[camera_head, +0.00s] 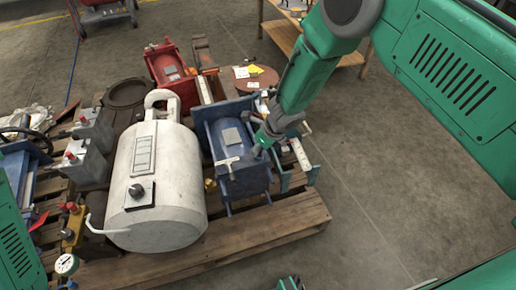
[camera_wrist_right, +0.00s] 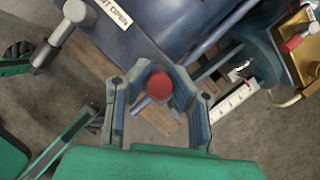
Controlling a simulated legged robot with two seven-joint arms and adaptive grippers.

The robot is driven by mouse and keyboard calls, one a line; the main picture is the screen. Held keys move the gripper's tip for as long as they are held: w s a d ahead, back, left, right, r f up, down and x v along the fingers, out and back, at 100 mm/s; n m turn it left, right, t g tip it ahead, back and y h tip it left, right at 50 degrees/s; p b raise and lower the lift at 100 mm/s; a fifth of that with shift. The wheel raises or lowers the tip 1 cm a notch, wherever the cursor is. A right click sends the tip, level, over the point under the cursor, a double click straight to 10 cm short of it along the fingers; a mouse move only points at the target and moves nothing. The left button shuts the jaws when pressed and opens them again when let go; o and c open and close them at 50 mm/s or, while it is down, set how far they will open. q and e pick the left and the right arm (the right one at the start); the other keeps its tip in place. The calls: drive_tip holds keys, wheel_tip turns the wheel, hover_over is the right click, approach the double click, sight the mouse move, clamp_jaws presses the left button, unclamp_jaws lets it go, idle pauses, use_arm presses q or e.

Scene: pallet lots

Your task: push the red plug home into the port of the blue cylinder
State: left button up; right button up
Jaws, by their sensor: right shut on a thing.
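The blue cylinder (camera_head: 236,178) lies in a blue frame on the pallet, right of a white tank. It also shows as a blue surface across the top of the right wrist view (camera_wrist_right: 165,28), with a white lettered label. My right gripper (camera_head: 262,143) reaches down from above to the cylinder's right side. In the right wrist view the red plug (camera_wrist_right: 159,86) is between its fingers, round end towards the camera. The gripper is shut on it. The port is hidden, and I cannot tell how deep the plug sits. My left gripper is not clearly in view.
A white tank (camera_head: 155,180) stands close left of the blue cylinder. Grey boxes with red caps (camera_head: 95,130) stand further left. The wooden pallet (camera_head: 280,222) has bare planks in front; open floor lies right.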

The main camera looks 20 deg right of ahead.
drive_tip(key=shift+s+b, duration=0.1)
drive_tip(key=shift+b, duration=0.25)
idle(1.7)
drive_tip(key=shift+f+b, duration=0.35)
drive_tip(key=shift+s+f, duration=0.15)
drive_tip(key=shift+f, duration=0.15)
drive_tip(key=shift+c, duration=0.4)
drive_tip(key=shift+s+f+b, duration=0.15)
drive_tip(key=shift+f+b, duration=0.15)
drive_tip(key=shift+b, duration=0.2)
clamp_jaws()
unclamp_jaws()
drive_tip(key=shift+f, duration=0.1)
drive_tip(key=shift+o, duration=1)
drive_tip(key=shift+f, duration=0.15)
drive_tip(key=o, duration=1.5)
drive_tip(key=shift+f, duration=0.1)
drive_tip(key=shift+c, duration=0.2)
drive_tip(key=shift+w+d, duration=0.1)
drive_tip(key=shift+w, duration=0.1)
